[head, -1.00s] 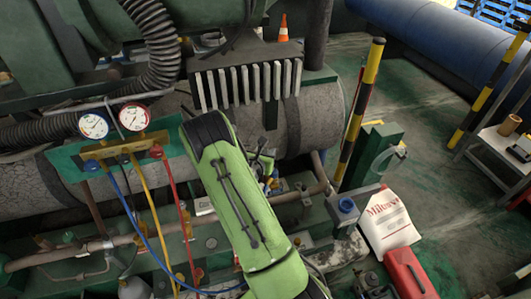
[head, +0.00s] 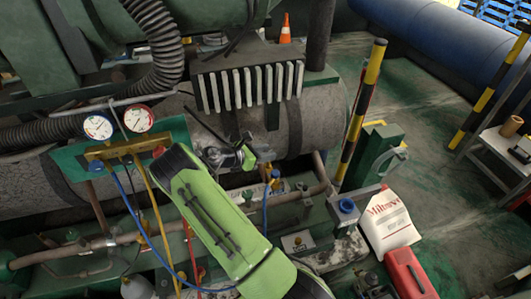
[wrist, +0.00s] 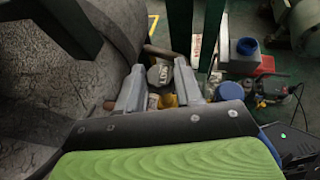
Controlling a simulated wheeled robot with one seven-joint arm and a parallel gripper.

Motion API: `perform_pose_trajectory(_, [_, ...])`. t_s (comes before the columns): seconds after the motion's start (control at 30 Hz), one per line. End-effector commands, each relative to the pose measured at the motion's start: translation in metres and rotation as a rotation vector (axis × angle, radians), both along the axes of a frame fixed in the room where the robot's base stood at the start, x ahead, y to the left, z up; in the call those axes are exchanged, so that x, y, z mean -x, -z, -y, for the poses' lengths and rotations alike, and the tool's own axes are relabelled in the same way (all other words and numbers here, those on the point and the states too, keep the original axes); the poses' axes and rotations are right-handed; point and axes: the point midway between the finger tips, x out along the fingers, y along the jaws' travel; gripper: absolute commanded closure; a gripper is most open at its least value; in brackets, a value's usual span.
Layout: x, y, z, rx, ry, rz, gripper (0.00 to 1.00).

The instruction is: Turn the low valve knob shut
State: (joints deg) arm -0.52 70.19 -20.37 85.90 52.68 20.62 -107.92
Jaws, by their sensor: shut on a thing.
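The gauge manifold has a small blue knob (head: 96,166) at its left end, under the blue-marked gauge (head: 98,126). A red knob (head: 158,151) is at its right end. My gripper (head: 256,160) is to the right of the manifold and apart from it, in front of the grey tank. In the wrist view, my gripper (wrist: 160,72) has its fingers on either side of a grey round piece (wrist: 160,76) with faint lettering. The fingers look shut on this piece. The view does not clearly show what it belongs to. The blue knob is not clearly seen in the wrist view.
Blue, yellow (head: 157,222) and red hoses hang from the manifold. A blue cap (head: 275,175) stands just below my gripper. A striped post (head: 362,112), a white bag (head: 388,222) and a red case (head: 405,271) are to the right. Pipes cross the lower front.

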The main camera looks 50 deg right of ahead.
Motion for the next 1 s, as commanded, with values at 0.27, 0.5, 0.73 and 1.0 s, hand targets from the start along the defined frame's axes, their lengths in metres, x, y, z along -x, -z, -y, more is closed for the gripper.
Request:
perform_pose_trajectory(0.27, [-0.0021, -0.0001, 0.0002, 0.001, 0.074, 0.001, 0.95])
perform_pose_trajectory(0.5, [-0.002, -0.0005, 0.0003, 0.0, 0.086, 0.002, 0.95])
perform_pose_trajectory(0.73, [-0.0019, -0.0006, 0.0004, 0.001, 0.086, 0.002, 0.63])
perform_pose_trajectory(1.0, [-0.0014, -0.0003, 0.0005, 0.001, 0.087, 0.001, 0.39])
